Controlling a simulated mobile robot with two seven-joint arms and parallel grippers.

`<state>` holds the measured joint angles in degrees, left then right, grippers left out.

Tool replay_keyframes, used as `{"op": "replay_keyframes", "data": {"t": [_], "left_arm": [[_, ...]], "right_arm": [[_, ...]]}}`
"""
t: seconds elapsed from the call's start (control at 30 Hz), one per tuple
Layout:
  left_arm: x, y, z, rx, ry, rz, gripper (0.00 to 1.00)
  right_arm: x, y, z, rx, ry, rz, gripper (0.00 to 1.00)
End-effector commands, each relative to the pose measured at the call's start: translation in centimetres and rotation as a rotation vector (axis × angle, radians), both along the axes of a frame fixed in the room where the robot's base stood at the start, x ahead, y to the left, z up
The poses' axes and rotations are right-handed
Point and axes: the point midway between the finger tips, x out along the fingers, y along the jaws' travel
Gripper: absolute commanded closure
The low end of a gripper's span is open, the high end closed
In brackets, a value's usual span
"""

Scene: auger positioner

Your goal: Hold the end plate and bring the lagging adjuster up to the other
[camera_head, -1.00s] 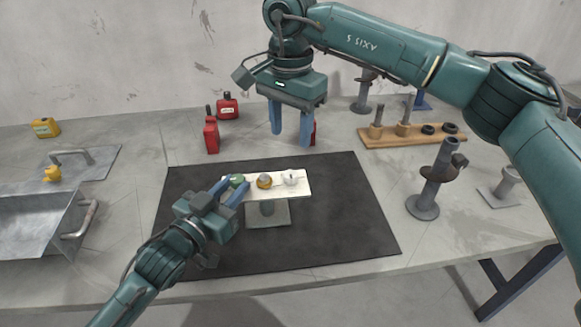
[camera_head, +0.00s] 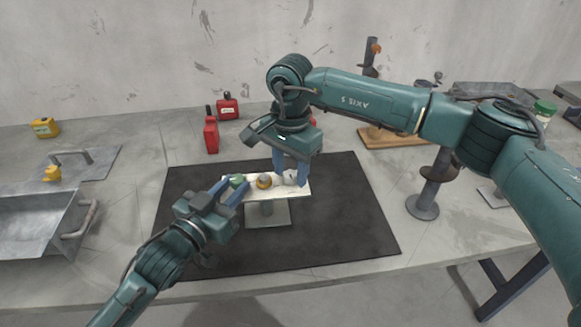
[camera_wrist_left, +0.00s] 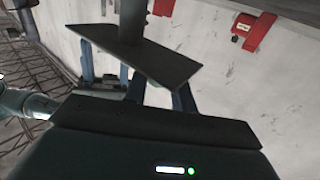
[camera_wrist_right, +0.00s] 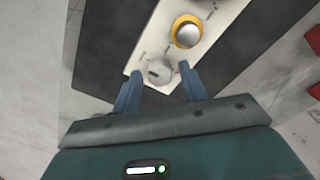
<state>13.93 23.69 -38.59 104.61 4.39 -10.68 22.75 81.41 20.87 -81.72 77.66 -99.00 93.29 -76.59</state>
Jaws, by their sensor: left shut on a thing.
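The end plate (camera_head: 264,194) is a pale, level bar on a grey pedestal (camera_head: 268,213). It carries a green knob (camera_head: 237,181) at left, a yellow-ringed ball (camera_head: 264,182) in the middle and a white knob (camera_head: 290,177) at right. My left gripper (camera_head: 231,189) is shut on the plate's left end beside the green knob. In the left wrist view the plate's dark underside (camera_wrist_left: 130,57) shows at its fingers. My right gripper (camera_head: 291,177) is open, its fingers down at the white knob. In the right wrist view the knob (camera_wrist_right: 158,71) lies between and just beyond the fingertips.
A black mat (camera_head: 340,220) lies under the pedestal. A metal bin (camera_head: 35,225) stands at left, red containers (camera_head: 211,135) at the back. A grey post (camera_head: 430,190) and a wooden board (camera_head: 385,138) are at right. The mat's front is clear.

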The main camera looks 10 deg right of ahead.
Motion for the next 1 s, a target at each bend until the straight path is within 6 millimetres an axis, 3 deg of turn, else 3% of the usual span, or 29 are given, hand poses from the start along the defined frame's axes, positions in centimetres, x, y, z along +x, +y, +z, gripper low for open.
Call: {"op": "replay_keyframes", "data": {"t": [0.47,0.77,1.0], "left_arm": [[-0.01,0.00,-0.05,0.001,0.001,0.000,1.00],[-0.01,0.00,-0.05,0.001,0.001,0.000,1.00],[-0.01,0.00,-0.05,0.001,0.001,0.000,1.00]], "right_arm": [[0.00,0.00,0.04,0.000,0.000,0.000,0.97],[0.00,0.01,0.05,0.000,0.000,-0.039,0.97],[-0.01,0.01,0.01,0.000,0.000,-0.175,0.97]]}}
